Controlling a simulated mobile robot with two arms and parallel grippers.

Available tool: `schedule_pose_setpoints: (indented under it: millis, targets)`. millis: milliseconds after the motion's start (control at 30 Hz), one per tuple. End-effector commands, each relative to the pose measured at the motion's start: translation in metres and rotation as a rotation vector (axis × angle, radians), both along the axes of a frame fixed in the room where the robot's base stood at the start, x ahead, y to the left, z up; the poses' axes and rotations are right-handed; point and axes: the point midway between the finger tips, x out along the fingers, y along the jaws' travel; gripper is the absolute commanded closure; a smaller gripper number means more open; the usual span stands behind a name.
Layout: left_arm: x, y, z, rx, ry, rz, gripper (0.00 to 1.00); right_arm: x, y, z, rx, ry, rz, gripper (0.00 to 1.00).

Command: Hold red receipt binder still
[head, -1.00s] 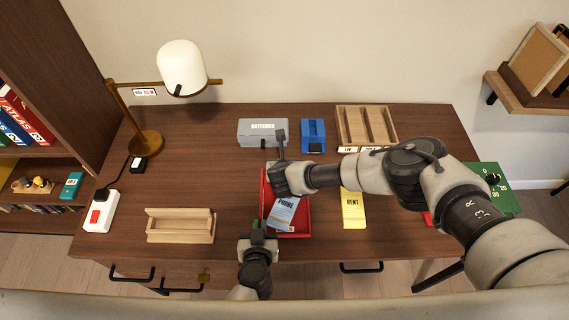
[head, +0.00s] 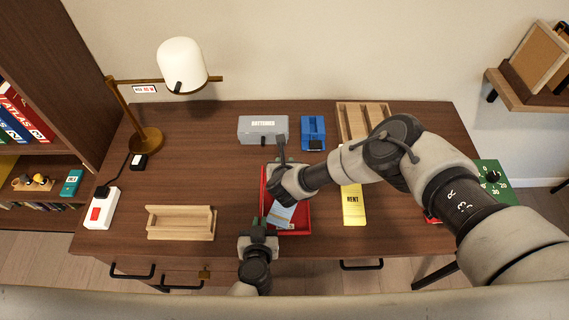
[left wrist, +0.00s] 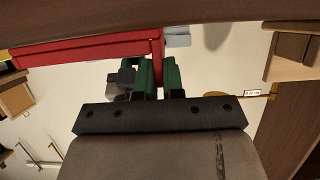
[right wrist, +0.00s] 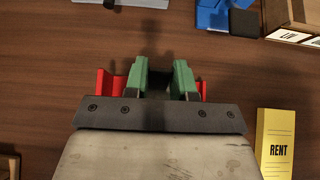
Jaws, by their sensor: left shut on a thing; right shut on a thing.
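The red receipt binder (head: 300,222) lies open like a tray on the desk's front middle, with a pale blue slip (head: 281,215) in it. My left gripper (head: 259,222) is shut on its near left edge. In the left wrist view green fingertips (left wrist: 158,75) close around the red wall (left wrist: 90,47). My right gripper (head: 284,190) is over the binder and hides its middle. In the right wrist view its green fingers (right wrist: 158,78) are shut on a dark part between them, apparently of the binder; red (right wrist: 110,85) shows on both sides. The contact itself is mostly hidden.
A grey batteries box (head: 263,130), a blue box (head: 313,133) and a wooden tray (head: 363,108) stand behind. A yellow rent slip (head: 353,206) lies right, an open wooden box (head: 180,223) left. A lamp (head: 146,140) and power strip (head: 101,208) are further left.

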Motion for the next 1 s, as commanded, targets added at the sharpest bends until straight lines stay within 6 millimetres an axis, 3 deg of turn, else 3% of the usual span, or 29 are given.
schedule_pose_setpoints:
  millis: [33,67,200,633,1000]
  targets:
    - [0.002,-0.001,0.001,-0.002,-0.004,-0.001,1.00,-0.004,0.003,-0.002,0.004,0.010,0.006,0.98]
    - [0.002,-0.001,0.001,-0.002,-0.004,-0.001,1.00,-0.004,0.003,-0.002,0.004,0.009,0.006,0.72]
    - [0.001,-0.001,0.001,-0.002,-0.004,-0.001,1.00,-0.002,0.002,-0.002,0.002,0.006,0.003,0.50]
    - [0.001,0.000,0.001,-0.001,-0.002,-0.001,1.00,-0.005,0.001,0.004,0.001,0.001,0.001,0.49]
    - [0.000,0.000,0.001,0.000,-0.002,0.000,1.00,-0.047,0.000,0.034,0.001,0.004,0.003,0.49]
